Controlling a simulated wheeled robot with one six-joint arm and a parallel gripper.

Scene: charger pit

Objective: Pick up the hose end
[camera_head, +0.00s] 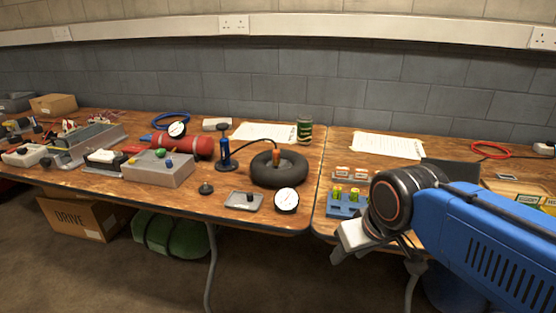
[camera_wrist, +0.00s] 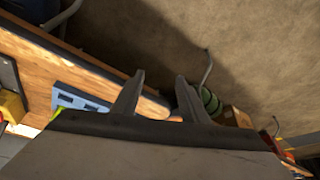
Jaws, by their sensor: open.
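A blue and black hand pump (camera_head: 224,155) stands on the left table. A thin black hose (camera_head: 254,146) arcs right from it to a black inner tube (camera_head: 293,172) lying flat. The hose end (camera_head: 277,158) looks orange-brown and sits upright over the tube's middle; I cannot tell whether it is attached there. My gripper (camera_head: 342,255) is at the front edge of the right table, to the right of and nearer than the tube. In the wrist view, my gripper (camera_wrist: 160,77) has its fingers apart with nothing between them. The hose end is not seen in the wrist view.
A round gauge (camera_head: 287,200) and a grey tray (camera_head: 244,201) lie in front of the tube. A green can (camera_head: 304,130) stands behind it. A blue block with batteries (camera_head: 345,204) is beside my gripper.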

